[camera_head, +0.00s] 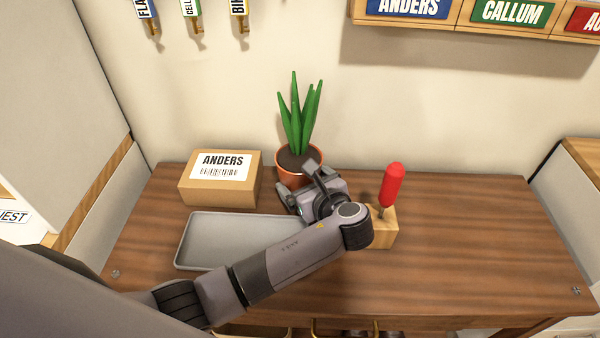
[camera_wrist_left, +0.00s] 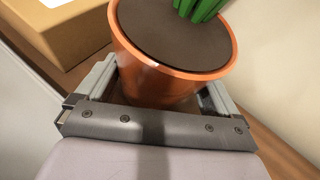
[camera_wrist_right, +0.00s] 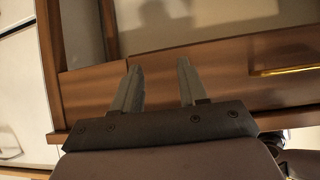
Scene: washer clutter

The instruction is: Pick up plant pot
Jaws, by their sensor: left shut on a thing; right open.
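The plant pot (camera_head: 299,172) is terracotta orange with dark soil and tall green leaves. It stands upright at the back of the wooden table, near the wall. My left gripper (camera_head: 298,188) reaches it from the front, and the arm hides the pot's lower front. In the left wrist view the pot (camera_wrist_left: 160,80) sits between the two fingers of the left gripper (camera_wrist_left: 155,90), which is shut on it. I cannot tell whether the pot's base touches the table. My right gripper (camera_wrist_right: 160,85) is open and empty in the right wrist view, in front of wooden drawer fronts.
A cardboard box (camera_head: 220,190) labelled ANDERS stands left of the pot. A grey tray (camera_head: 200,240) lies in front of it. A wooden block (camera_head: 384,238) with a red-handled tool (camera_head: 392,185) stands right of my left wrist. The table's right side (camera_head: 480,230) is clear.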

